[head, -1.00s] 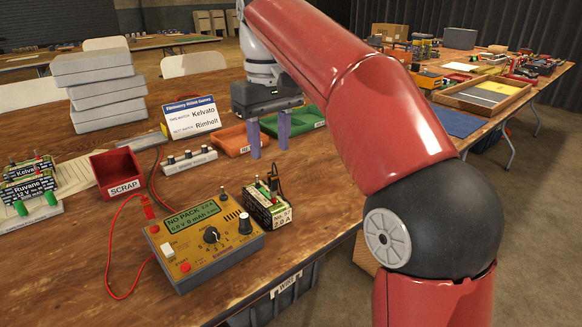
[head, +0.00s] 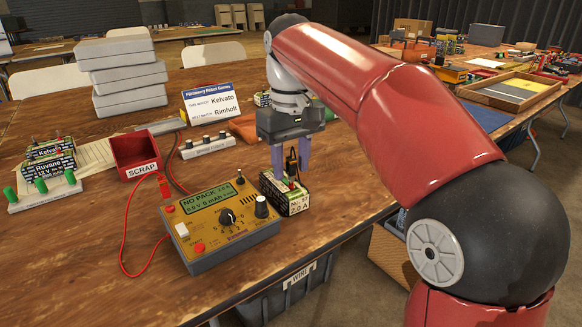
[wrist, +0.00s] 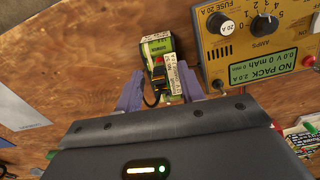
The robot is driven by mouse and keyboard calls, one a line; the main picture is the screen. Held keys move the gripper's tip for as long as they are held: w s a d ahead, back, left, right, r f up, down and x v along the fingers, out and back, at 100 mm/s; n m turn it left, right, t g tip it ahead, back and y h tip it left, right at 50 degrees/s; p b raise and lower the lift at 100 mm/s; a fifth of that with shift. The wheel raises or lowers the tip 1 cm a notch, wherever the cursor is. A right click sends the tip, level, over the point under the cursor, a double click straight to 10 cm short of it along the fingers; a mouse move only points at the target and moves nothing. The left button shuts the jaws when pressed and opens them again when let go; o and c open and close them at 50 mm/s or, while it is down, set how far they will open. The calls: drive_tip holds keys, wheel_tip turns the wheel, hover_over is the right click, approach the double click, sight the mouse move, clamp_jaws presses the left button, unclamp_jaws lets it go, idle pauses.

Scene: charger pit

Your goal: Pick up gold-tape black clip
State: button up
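A black clip (head: 291,162) stands on top of a battery pack (head: 294,201) to the right of the yellow tester; its gold tape is too small to make out. It also shows in the wrist view (wrist: 153,94), beside a red clip or terminal (wrist: 158,68). My gripper (head: 291,168) is directly above the pack, pointing down. Its two purple fingers are apart, one on each side of the black clip. I cannot tell whether the fingers touch the clip.
The yellow tester (head: 218,222) stands close on the left, with a red lead running to its left. A red scrap bin (head: 135,153), a white knob strip (head: 207,146) and a card sign (head: 211,104) stand behind. The table's front edge is near the pack.

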sight(290, 157)
drive_tip(key=c, duration=0.7)
drive_tip(key=shift+r, duration=0.15)
wheel_tip(290, 157, up, 8)
drive_tip(key=p, duration=0.2)
drive_tip(key=shift+p, duration=0.3)
drive_tip(key=shift+r, duration=0.85)
